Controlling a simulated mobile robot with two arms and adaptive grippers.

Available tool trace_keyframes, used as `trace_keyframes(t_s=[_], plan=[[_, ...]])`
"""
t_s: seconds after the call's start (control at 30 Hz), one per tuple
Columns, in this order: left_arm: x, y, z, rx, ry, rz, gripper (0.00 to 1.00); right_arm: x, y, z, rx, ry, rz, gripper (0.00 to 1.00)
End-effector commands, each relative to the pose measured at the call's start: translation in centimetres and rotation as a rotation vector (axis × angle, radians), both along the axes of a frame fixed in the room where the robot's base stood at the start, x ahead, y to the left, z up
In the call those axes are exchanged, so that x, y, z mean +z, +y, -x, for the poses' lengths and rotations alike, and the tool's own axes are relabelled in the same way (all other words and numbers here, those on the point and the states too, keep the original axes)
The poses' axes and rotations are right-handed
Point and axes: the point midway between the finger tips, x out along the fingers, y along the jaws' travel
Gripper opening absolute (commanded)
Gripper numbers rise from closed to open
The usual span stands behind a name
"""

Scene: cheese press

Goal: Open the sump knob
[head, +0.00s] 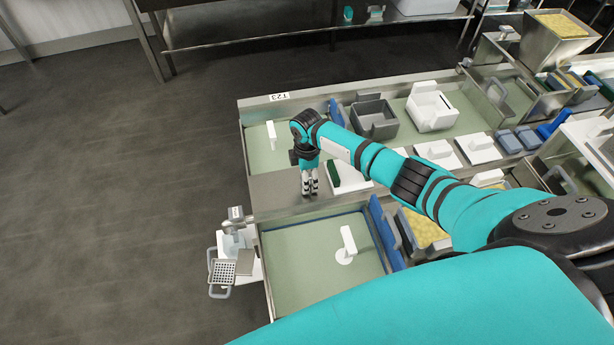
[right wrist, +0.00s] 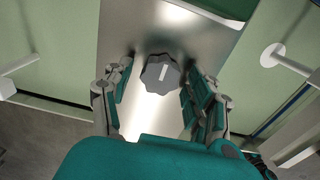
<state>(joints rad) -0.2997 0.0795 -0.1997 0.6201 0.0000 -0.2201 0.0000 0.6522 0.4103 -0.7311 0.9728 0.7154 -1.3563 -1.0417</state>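The sump knob appears to be the grey, scalloped round knob (right wrist: 160,74) on a steel strip (right wrist: 150,120) in the right wrist view. In the head view my own gripper hides it. My right gripper (right wrist: 158,66) is open, with one finger on each side of the knob and a gap on both sides. I cannot tell how far the fingertips are above the strip. In the head view my right gripper (head: 309,182) points down over the steel strip (head: 275,192) between two green basins. My left gripper is not in view.
A white upright fitting stands in the far basin (head: 258,160), another in the near basin (head: 300,285). A grey bin (head: 374,117) and a white box (head: 432,107) stand farther right.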

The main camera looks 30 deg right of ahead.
Motion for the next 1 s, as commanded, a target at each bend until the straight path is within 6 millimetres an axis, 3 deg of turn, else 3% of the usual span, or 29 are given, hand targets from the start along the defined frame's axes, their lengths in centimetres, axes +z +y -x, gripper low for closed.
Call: trace_keyframes(t_s=[0.37, 0.8, 1.0], plan=[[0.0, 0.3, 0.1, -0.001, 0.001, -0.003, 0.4, 0.6, 0.0, 0.0, -0.001, -0.001, -0.001, 0.62], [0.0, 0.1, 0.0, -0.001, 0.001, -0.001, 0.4, 9.0, 0.0, -0.1, 0.001, -0.004, 0.001, 0.62], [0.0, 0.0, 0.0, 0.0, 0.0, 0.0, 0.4, 11.5, 0.0, -0.1, -0.001, -0.002, -0.001, 0.62]])
